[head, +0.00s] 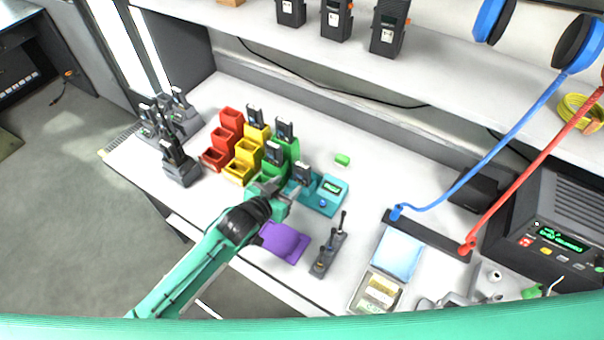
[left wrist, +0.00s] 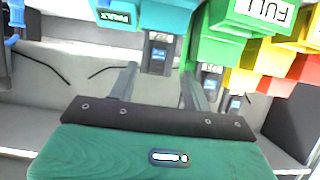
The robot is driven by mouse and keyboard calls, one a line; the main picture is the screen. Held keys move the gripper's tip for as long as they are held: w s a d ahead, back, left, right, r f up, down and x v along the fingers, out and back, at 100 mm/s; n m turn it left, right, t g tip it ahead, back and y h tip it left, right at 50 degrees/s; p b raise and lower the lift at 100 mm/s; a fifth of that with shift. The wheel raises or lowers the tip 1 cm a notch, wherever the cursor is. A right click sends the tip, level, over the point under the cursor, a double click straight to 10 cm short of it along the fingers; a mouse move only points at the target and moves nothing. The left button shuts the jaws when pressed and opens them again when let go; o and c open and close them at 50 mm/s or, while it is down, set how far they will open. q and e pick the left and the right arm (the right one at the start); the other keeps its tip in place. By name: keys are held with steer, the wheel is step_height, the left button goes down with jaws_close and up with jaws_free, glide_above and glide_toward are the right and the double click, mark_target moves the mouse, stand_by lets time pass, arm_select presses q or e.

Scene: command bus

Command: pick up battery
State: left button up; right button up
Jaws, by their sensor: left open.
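A dark battery (head: 303,173) with a pale label stands upright in the teal charger (head: 328,193) on the white counter. My left gripper (head: 281,187) is open beside the charger, just left of that battery. In the left wrist view, the battery (left wrist: 159,52) hangs from the charger (left wrist: 165,14) in an upside-down picture. It lies in line with the gap between the open fingers of my left gripper (left wrist: 158,75), which look empty. Other batteries stand in the green bins (head: 288,150) and the yellow bins (head: 247,150). My right gripper is not in view.
Red bins (head: 222,140) stand left of the yellow ones. Black radios (head: 180,165) stand at the counter's left end. A purple pad (head: 284,241) and a small lever stand (head: 325,255) lie near the front edge. A shelf (head: 400,60) overhangs the back.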

mark_target(299, 176)
arm_select(q)
steer(key=p+x, duration=0.1)
steer(key=x, duration=0.2)
steer(key=shift+w+d+f+p, duration=0.1)
steer(key=shift+w+d+p, duration=0.05)
steer(key=shift+d+p, duration=0.2)
steer(key=shift+w+d+f, duration=0.3)
steer(key=shift+w+f, duration=0.05)
steer(key=shift+w, duration=0.2)
steer(key=c, duration=0.7)
steer(key=shift+r, duration=0.1)
